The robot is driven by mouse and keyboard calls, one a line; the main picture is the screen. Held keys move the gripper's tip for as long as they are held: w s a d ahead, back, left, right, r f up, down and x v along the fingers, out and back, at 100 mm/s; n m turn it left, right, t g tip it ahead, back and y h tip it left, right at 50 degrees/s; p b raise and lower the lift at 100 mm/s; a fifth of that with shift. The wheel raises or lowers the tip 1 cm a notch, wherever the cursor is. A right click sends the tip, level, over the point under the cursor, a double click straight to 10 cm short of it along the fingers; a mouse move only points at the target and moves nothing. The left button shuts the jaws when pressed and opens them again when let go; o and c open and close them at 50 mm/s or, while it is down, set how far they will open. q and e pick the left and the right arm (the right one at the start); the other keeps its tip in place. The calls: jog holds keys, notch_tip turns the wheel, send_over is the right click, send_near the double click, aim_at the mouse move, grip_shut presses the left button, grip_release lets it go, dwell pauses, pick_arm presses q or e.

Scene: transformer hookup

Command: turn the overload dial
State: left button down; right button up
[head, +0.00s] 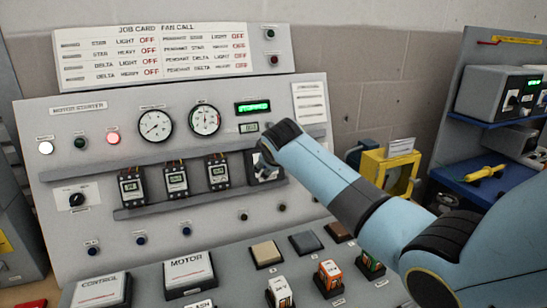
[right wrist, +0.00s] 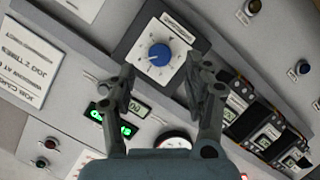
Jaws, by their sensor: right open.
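The overload dial is a blue knob (right wrist: 159,54) on a white scale face with a black surround, in the upper middle of the right wrist view. In the head view its dark plate (head: 268,178) shows only partly, as my right wrist covers it. My right gripper (right wrist: 160,76) is open, its two fingers to either side of the knob in the picture. They look apart from it, and I cannot tell how far off the panel they are. In the head view my arm hides the fingers. My left gripper is not in view.
Several relay modules (head: 176,179) sit on the shelf left of the dial. Two round gauges (head: 155,125) and a green display (head: 253,107) are above. A selector knob (head: 77,199) is at the panel's left. A yellow-framed box (head: 388,172) stands right, behind my arm.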

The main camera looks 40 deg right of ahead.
jog(key=v, duration=0.8)
dwell(0.4)
